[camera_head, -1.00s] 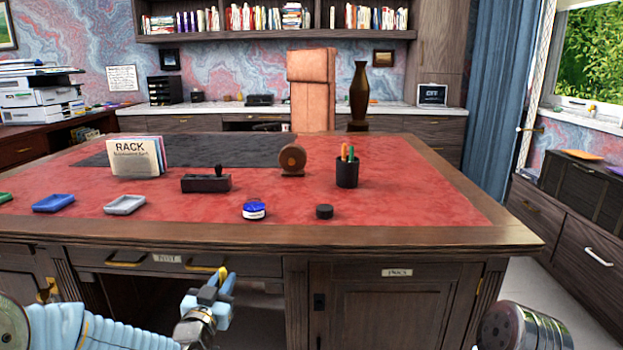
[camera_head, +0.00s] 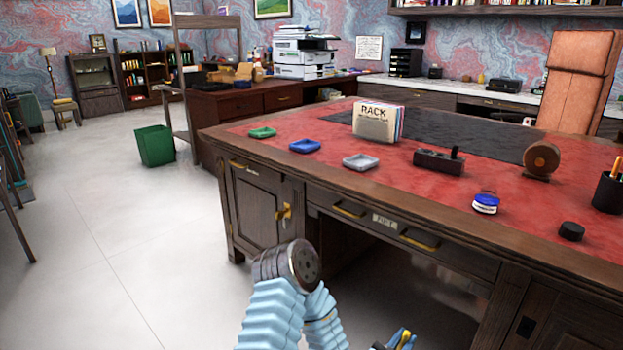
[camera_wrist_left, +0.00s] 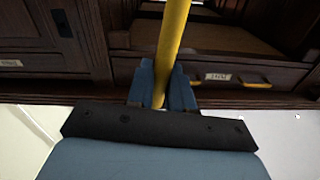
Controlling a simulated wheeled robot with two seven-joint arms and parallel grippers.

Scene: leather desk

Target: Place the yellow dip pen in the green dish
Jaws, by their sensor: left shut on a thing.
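The green dish (camera_head: 262,133) lies on the red leather top near the desk's left end, left of a blue dish (camera_head: 305,147). My left gripper (camera_head: 403,340) shows at the bottom edge of the head view, in front of the desk and below its top, well away from the green dish. In the left wrist view the yellow dip pen (camera_wrist_left: 174,40) stands up from between the blue fingers (camera_wrist_left: 161,88), which are shut on it. The pen's far end is cut off by the frame's top. My right gripper is out of view.
A grey dish (camera_head: 361,162), a rack of cards (camera_head: 377,122), a black blotter (camera_head: 438,161), a blue-lidded jar (camera_head: 486,204) and a black pot (camera_head: 571,231) stand on the desk. Drawer handles (camera_head: 349,210) stick out from its front.

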